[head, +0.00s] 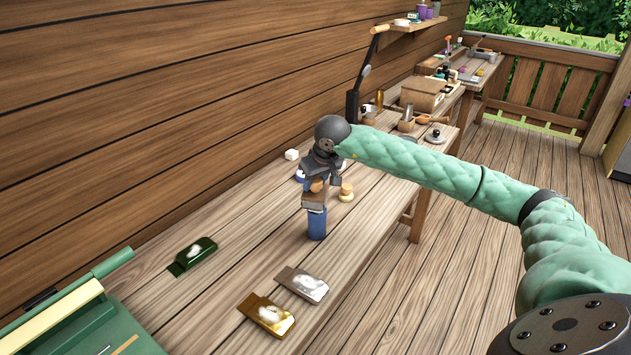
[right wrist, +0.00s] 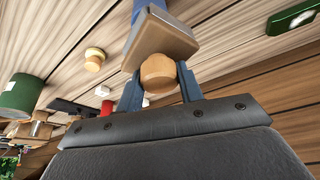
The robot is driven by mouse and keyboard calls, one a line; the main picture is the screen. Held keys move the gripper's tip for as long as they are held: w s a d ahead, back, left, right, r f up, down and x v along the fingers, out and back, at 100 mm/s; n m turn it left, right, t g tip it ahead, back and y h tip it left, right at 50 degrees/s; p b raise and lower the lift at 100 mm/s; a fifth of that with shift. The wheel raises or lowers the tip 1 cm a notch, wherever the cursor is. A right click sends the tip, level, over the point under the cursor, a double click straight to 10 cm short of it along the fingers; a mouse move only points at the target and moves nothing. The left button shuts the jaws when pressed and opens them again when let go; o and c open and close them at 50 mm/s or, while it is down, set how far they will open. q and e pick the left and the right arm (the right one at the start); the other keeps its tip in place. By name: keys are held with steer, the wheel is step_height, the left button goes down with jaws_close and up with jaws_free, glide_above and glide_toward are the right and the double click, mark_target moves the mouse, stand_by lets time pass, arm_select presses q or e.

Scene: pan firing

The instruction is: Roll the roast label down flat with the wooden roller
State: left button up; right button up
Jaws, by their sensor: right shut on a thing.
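My right gripper (head: 318,178) is over the middle of the wooden table, shut on a round wooden knob (right wrist: 158,72). The knob joins a wooden block (head: 314,200), seemingly the wooden roller, though no rolling part shows clearly. A blue piece (head: 316,223) is under the block; I cannot tell whether it is joined to it or stands on the table. Three flat pouches, green (head: 194,256), silver (head: 303,284) and gold (head: 267,315), lie on the table, each with a whitish patch. I cannot tell which patch is the roast label. My left gripper is out of view.
The long table (head: 225,290) runs along a plank wall. A green board with a bar (head: 75,325) is at the front left. A small round wooden-topped item (head: 346,191) stands close right of the gripper. Cups, pots and a box (head: 422,94) crowd the far end.

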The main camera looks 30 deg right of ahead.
stand_by(0.3)
steer(key=shift+f+b, duration=0.65)
steer(key=shift+b, duration=0.15)
stand_by(0.7)
steer(key=shift+w+a, duration=0.15)
steer(key=shift+w+a+b, duration=0.3)
steer(key=shift+w+a, duration=0.05)
steer(key=shift+a, duration=0.05)
steer(key=shift+w+a, duration=0.15)
steer(key=shift+a, duration=0.05)
stand_by(0.4)
steer(key=shift+w+a+b, duration=0.35)
steer(key=shift+w+a, duration=0.05)
steer(key=shift+s+d, duration=0.15)
steer(key=shift+d, duration=0.05)
steer(key=shift+s+d+b, duration=0.35)
steer(key=shift+b, duration=0.15)
steer(key=shift+r, duration=0.1)
